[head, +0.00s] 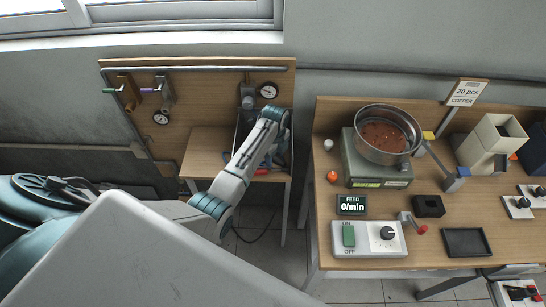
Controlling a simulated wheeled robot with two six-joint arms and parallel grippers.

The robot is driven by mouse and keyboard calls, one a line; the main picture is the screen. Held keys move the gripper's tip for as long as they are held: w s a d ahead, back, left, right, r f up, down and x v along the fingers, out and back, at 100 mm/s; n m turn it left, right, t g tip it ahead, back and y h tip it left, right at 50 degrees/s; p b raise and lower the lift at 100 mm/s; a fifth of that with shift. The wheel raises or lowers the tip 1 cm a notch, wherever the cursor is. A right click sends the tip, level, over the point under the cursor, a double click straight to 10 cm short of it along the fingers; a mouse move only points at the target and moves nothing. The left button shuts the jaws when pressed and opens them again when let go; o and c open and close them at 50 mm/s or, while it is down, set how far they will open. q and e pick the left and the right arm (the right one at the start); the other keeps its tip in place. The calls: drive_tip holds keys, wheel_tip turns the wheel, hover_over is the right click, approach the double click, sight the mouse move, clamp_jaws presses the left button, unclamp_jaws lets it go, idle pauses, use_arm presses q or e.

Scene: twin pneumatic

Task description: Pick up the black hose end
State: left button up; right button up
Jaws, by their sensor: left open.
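My left arm reaches over the small wooden side table (203,155). My left gripper (281,157) is open above the table's right part, by a dark-edged holder, and is mostly hidden by my own forearm and wrist. A thin black hose (262,233) hangs in a curve below the front of this table. Its end cannot be made out; small red and blue parts show beside the gripper. My right gripper is out of view.
To the right, a workbench (340,285) carries a feeder bowl (388,135), a FEED display (352,205), a switch box (368,238) and a black tray (466,242).

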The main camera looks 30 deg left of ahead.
use_arm(q)
clamp_jaws()
